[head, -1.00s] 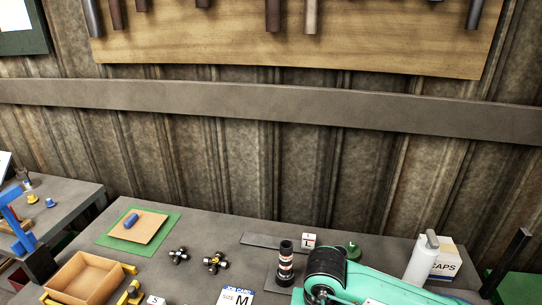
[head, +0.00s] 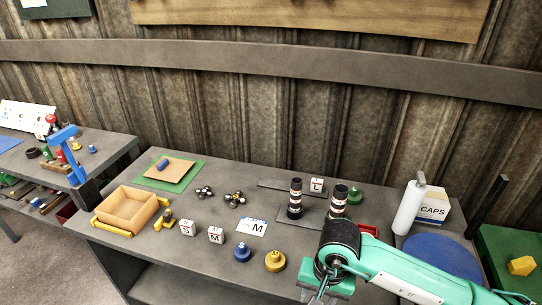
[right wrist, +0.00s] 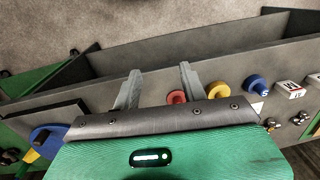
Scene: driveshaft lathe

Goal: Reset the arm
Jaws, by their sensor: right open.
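My right arm (head: 405,275), teal with a black wrist joint (head: 340,240), reaches in from the lower right of the head view. Its gripper (head: 322,292) hangs at the front edge of the workbench, partly cut off by the frame's bottom. In the right wrist view the two grey fingers of the gripper (right wrist: 158,85) stand apart with nothing between them. Beyond them are the bench's front edge and the floor. My left gripper is not in view.
The grey bench (head: 190,268) holds a blue knob (head: 243,252), a yellow knob (head: 275,260), black cylinders (head: 295,198), a cardboard tray (head: 128,208), a white bottle (head: 409,208) and a caps box (head: 433,207). A second table stands at left. Floor lies open in front.

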